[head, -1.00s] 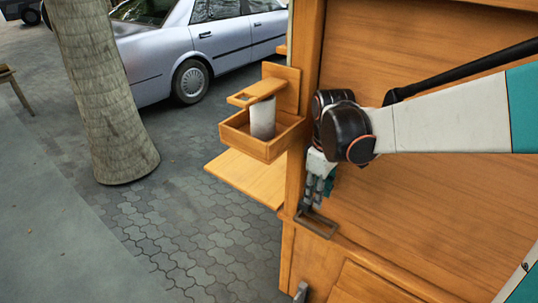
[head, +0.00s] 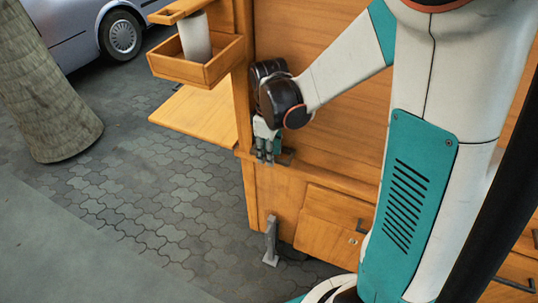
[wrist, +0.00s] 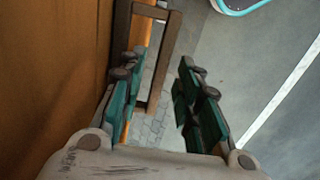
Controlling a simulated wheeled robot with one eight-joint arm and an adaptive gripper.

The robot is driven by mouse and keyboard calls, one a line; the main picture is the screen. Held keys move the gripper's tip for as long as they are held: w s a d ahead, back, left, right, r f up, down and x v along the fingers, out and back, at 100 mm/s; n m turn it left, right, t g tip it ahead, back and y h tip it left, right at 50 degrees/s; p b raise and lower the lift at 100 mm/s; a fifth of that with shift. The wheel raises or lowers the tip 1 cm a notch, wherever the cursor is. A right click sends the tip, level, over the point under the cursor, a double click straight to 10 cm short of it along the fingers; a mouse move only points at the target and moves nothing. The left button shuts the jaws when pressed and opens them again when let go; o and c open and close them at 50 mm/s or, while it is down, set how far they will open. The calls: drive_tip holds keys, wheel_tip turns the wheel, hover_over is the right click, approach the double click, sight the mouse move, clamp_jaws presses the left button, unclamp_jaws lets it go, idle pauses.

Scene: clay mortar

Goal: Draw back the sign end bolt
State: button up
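A dark metal rectangular loop, which looks like the sign end bolt's handle (head: 286,158), sticks out at the stall's corner post, at ledge height. My gripper (head: 265,158) points down at this handle, and its fingers hide part of it. In the wrist view the handle (wrist: 167,62) reaches in from the top, beside the wooden panel. My gripper (wrist: 160,92) is open there, with the handle seen between the fingers and nearer the left one. A clear gap shows to the right finger. I cannot tell whether any finger touches it. The bolt's rod is not clearly visible.
The wooden stall (head: 330,120) stands close beside my gripper. A small wooden box with a white cylinder (head: 195,37) and a shelf (head: 195,115) project left of the post. A grey metal bracket (head: 270,240) stands below. Open paving (head: 140,210) lies left.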

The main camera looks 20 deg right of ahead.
sight(286, 161)
drive_tip(key=shift+f, duration=0.25)
clamp_jaws()
drive_tip(key=shift+s+d, duration=0.1)
drive_tip(key=s+d, duration=0.3)
drive_tip(key=shift+s+d, duration=0.2)
drive_tip(key=shift+s, duration=0.05)
unclamp_jaws()
drive_tip(key=shift+d, duration=0.15)
